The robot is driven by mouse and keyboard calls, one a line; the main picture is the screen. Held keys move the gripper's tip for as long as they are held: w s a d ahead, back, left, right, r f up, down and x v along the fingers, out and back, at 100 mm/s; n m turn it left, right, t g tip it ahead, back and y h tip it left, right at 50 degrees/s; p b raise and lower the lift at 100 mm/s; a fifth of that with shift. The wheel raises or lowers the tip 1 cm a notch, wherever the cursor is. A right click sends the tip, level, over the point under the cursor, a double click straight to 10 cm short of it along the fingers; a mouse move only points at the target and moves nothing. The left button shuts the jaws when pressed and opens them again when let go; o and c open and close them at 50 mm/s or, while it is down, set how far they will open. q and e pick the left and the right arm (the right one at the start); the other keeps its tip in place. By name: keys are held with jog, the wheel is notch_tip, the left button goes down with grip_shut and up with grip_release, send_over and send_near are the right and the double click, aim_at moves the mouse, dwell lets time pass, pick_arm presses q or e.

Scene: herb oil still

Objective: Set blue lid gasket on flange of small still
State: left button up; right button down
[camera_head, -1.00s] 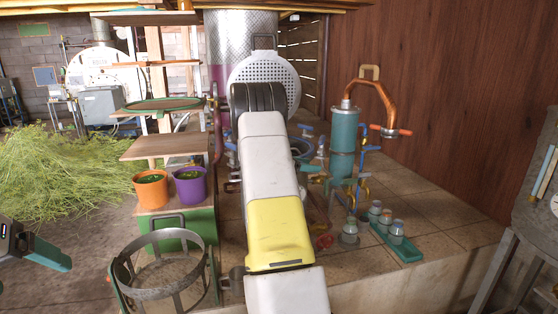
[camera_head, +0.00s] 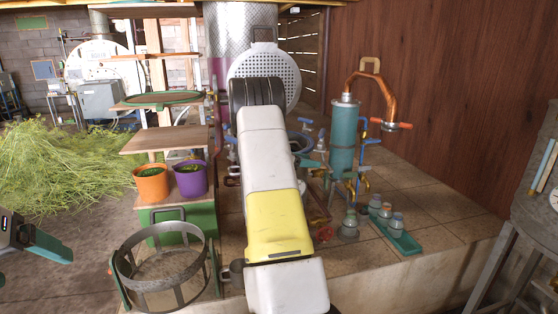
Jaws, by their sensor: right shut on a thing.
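My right arm reaches away up the middle and hides much of the work area. Only a teal fingertip of my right gripper (camera_head: 309,162) shows beyond its right side. A dark blue ring (camera_head: 303,148), which looks like the blue lid gasket, shows partly just above that fingertip. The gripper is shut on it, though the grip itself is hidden. I cannot make out the small still or its flange behind my arm. My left gripper (camera_head: 42,243) is at the left edge, partly out of frame, with a teal finger; its opening is unclear.
A teal cylinder (camera_head: 343,138) with a copper pipe (camera_head: 372,84) stands right of the ring. Jars in a green tray (camera_head: 404,243) are nearer. A perforated disc (camera_head: 284,75) is behind my arm. Orange (camera_head: 151,187) and purple (camera_head: 190,183) buckets and a metal basket frame (camera_head: 164,285) are left.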

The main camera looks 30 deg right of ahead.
jog(key=shift+f, duration=0.1)
jog(key=shift+c, duration=2.1)
grip_release()
jog(key=shift+a, duration=0.1)
jog(key=v, duration=0.7)
jog(key=shift+a, duration=0.35)
